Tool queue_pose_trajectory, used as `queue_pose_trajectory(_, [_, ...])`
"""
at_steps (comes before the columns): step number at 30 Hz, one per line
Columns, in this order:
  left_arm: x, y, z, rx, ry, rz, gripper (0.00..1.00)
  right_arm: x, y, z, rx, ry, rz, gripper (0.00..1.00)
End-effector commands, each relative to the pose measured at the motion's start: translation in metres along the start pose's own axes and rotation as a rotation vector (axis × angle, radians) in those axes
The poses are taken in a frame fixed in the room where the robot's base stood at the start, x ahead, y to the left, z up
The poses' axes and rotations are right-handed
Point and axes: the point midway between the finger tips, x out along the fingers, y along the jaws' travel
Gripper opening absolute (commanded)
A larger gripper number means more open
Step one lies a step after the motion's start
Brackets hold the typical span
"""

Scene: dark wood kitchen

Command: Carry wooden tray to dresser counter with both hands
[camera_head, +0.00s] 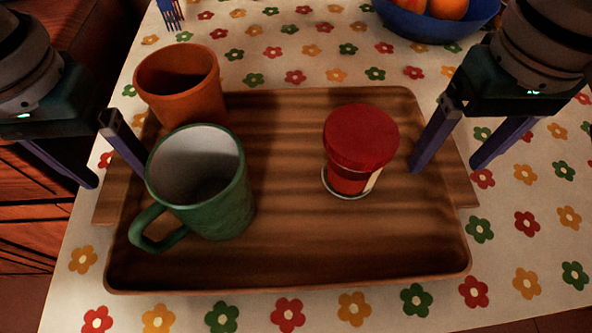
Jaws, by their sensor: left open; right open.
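The wooden tray (300,255) lies flat on a flowered tablecloth, with a handle tab at each short end. On it stand an orange mug (185,88) at the back left, a green mug (205,205) in front of it and a red-lidded jar (360,140) right of the middle. My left gripper (112,172) is open at the tray's left end, one finger over the tray side beside the mugs and one outside it. My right gripper (445,160) is open at the right end, its fingers either side of the tray's edge. Neither visibly grips the tray. The dresser counter is not identifiable.
A blue bowl of orange fruit (440,20) stands at the back right, near my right arm. A blue fork (171,14) lies at the back left. The tablecloth's (530,250) left edge drops off beside wooden furniture (35,215).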

Motion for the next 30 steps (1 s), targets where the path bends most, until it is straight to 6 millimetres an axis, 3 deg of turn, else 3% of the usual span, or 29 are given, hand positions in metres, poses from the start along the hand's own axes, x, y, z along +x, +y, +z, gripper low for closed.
queue_pose_trajectory(10, [0.0025, 0.0002, 0.0002, 0.001, 0.000, 0.000, 0.78, 0.0026, 0.0001, 0.0002, 0.000, -0.001, 0.000, 0.78])
queue_pose_trajectory(30, [0.0020, 0.0001, 0.0000, 0.000, 0.000, 0.000, 0.03, 0.0022, 0.0003, 0.0001, 0.000, -0.001, 0.001, 0.02])
